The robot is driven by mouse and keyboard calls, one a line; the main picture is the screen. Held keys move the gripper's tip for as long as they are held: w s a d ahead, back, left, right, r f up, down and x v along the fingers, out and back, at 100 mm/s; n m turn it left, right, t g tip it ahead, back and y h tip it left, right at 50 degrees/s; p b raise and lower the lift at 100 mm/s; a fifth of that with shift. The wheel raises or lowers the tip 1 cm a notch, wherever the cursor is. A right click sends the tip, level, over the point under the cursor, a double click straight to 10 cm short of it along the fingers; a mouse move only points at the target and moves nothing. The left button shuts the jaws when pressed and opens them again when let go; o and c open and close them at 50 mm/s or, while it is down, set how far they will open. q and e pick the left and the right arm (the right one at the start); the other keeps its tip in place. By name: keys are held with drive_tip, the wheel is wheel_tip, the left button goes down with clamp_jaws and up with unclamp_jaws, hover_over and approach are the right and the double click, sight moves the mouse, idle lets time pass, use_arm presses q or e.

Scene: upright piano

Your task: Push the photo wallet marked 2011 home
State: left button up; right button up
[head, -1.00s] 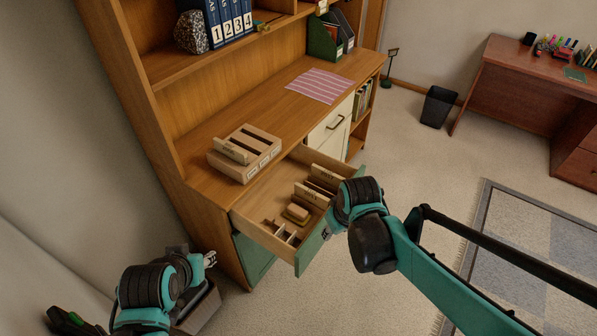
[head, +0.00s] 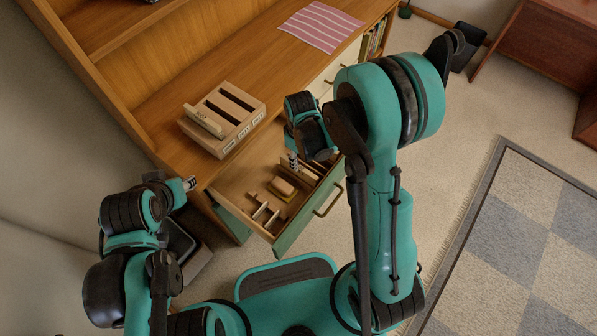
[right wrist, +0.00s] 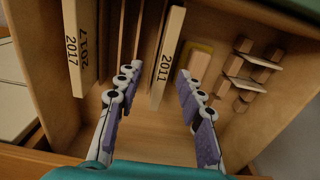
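The photo wallet marked 2011 (right wrist: 167,58) is a thin pale wooden slab standing on edge in the open drawer (head: 232,192). In the head view my right gripper (head: 293,163) points down into the drawer. My left gripper (head: 190,184) is at the drawer's left, away from the wallets; its fingers are too small to judge.
A wallet marked 2017 (right wrist: 82,50) stands left of the 2011 one. A slotted wooden rack (head: 240,132) with one wallet (head: 204,121) sits on the cabinet top. A block (right wrist: 199,64) and small wooden dividers (right wrist: 245,85) occupy the drawer's other end. Striped paper (head: 321,26) lies behind.

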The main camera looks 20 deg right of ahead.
sight(299, 166)
drive_tip(key=f+b, duration=0.1)
drive_tip(key=f, duration=0.1)
drive_tip(key=f+b, duration=0.1)
drive_tip(key=f, duration=0.1)
drive_tip(key=shift+s+a+f, duration=0.15)
drive_tip(key=shift+a+f, duration=0.05)
drive_tip(key=shift+f, duration=0.15)
drive_tip(key=shift+r, duration=0.1)
clamp_jaws()
drive_tip(key=shift+r, duration=0.1)
